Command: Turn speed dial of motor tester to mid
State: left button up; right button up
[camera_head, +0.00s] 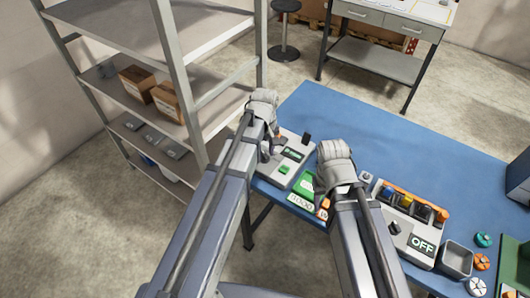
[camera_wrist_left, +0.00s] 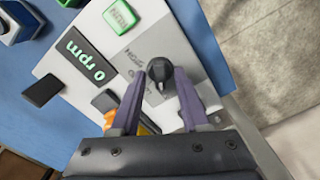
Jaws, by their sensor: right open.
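The motor tester (camera_head: 300,141) is a pale box on the blue table, with a dark display (camera_wrist_left: 85,60) reading "0 rpm" and a green button (camera_wrist_left: 120,17). Its speed dial (camera_wrist_left: 160,70) is a small black knob on a grey patch with small printed labels, hard to read. My left gripper (camera_wrist_left: 160,77) is open, with its two fingertips on either side of the dial's near edge. I cannot tell whether they touch it. In the head view my left gripper (camera_head: 268,151) hides the dial. My right gripper (camera_head: 321,193) is open and empty beside the tester.
A green device (camera_head: 304,185) lies between my arms. A box marked "OFF" (camera_head: 420,245), a grey bin (camera_head: 457,258) and several round knobs (camera_head: 481,240) are to the right. Grey shelving (camera_head: 190,75) stands at left. The table's far part (camera_head: 400,145) is clear.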

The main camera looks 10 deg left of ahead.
pick_arm(q)
grip_shut()
dwell(0.6)
jog(key=m, duration=0.7)
jog(key=shift+m, duration=0.4)
jog(key=m, duration=0.4)
jog(key=shift+s+m, duration=0.1)
jog(key=shift+m, duration=1.8)
